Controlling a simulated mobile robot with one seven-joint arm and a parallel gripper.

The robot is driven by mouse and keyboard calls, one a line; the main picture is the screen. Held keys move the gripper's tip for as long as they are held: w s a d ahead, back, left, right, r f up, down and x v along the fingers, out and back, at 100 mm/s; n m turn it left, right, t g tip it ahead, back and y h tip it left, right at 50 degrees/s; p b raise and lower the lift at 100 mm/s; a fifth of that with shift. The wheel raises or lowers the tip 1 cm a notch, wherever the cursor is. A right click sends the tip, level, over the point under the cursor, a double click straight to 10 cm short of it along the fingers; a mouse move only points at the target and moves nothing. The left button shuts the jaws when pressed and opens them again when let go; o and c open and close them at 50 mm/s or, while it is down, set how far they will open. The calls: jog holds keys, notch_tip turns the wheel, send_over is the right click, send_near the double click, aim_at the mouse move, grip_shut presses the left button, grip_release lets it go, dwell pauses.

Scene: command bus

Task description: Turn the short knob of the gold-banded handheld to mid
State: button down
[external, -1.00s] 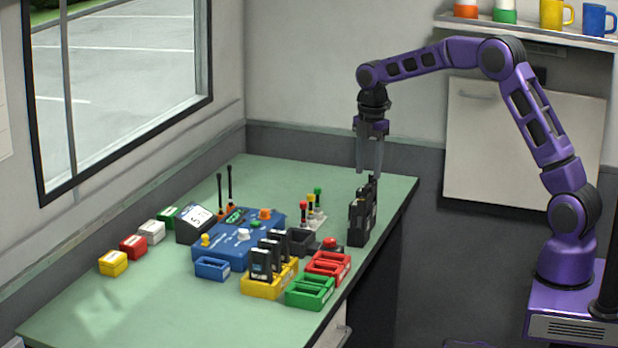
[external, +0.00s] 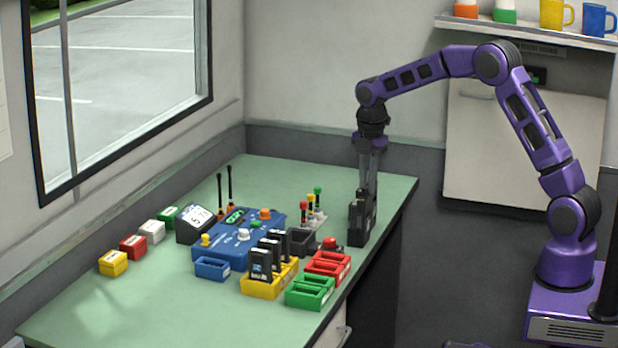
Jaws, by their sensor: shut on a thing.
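Black handhelds (external: 358,232) stand upright close together near the right edge of the green table. My gripper (external: 367,197) points straight down at their tops. It is shut on a small part at the top of one handheld, most likely a knob. The fingers cover that part, so I cannot tell its length or how far it is turned. A gold band is too small to make out at this distance, so I cannot tell which handheld is the gold-banded one.
A blue console (external: 240,240) stands left of the handhelds. A yellow tray (external: 268,288) holds several black units. Red (external: 330,270) and green (external: 310,292) trays lie in front. Small lamps in red, yellow and green (external: 312,208) stand close by on the left.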

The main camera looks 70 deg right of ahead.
jog(key=shift+r+m+p, duration=0.1)
jog(key=shift+m+p, duration=0.25)
jog(key=shift+m, duration=0.05)
jog(key=shift+m+p, duration=0.35)
jog(key=shift+m, duration=0.85)
jog(key=c, duration=0.8)
grip_release()
jog(key=shift+c, duration=0.2)
notch_tip(320, 180, up, 17)
jog(key=p, duration=0.2)
jog(key=shift+s+a, duration=0.15)
jog(key=shift+s, duration=0.1)
jog(key=shift+r, duration=0.1)
